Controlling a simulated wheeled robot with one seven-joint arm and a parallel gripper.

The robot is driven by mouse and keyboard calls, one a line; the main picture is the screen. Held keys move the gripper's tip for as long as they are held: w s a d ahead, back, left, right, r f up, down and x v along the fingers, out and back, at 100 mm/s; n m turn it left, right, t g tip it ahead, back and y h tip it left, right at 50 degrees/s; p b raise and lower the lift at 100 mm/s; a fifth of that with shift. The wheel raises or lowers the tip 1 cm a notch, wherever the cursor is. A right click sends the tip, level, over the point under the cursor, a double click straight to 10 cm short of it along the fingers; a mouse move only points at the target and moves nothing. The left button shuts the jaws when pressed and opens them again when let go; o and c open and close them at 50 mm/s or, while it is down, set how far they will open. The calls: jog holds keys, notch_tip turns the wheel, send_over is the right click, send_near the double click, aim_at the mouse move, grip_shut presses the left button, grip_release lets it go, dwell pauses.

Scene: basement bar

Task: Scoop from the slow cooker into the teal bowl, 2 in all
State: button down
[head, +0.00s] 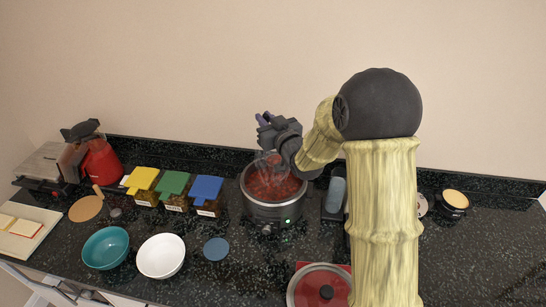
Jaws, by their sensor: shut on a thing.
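The slow cooker (262,212) stands open in the middle of the counter, with red, chunky food (268,184) inside and a green light on its front. My gripper (270,136) is above the back of the cooker, shut on a scoop (263,119). The grey-purple handle end sticks up past the fingers. A pale, see-through part hangs below, over or in the food; I cannot tell whether it touches or holds any. The teal bowl (105,248) sits at the front left, and its inside looks empty.
A white bowl (161,256) and a blue disc (216,249) lie between the teal bowl and the cooker. Yellow, green and blue lidded boxes (174,190) stand behind them. A red-rimmed lid (321,289) lies at the front. A red appliance (101,161) stands at the left.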

jog(key=shift+r+p, duration=0.9)
jog(key=shift+r, duration=1.75)
jog(key=shift+f, duration=0.15)
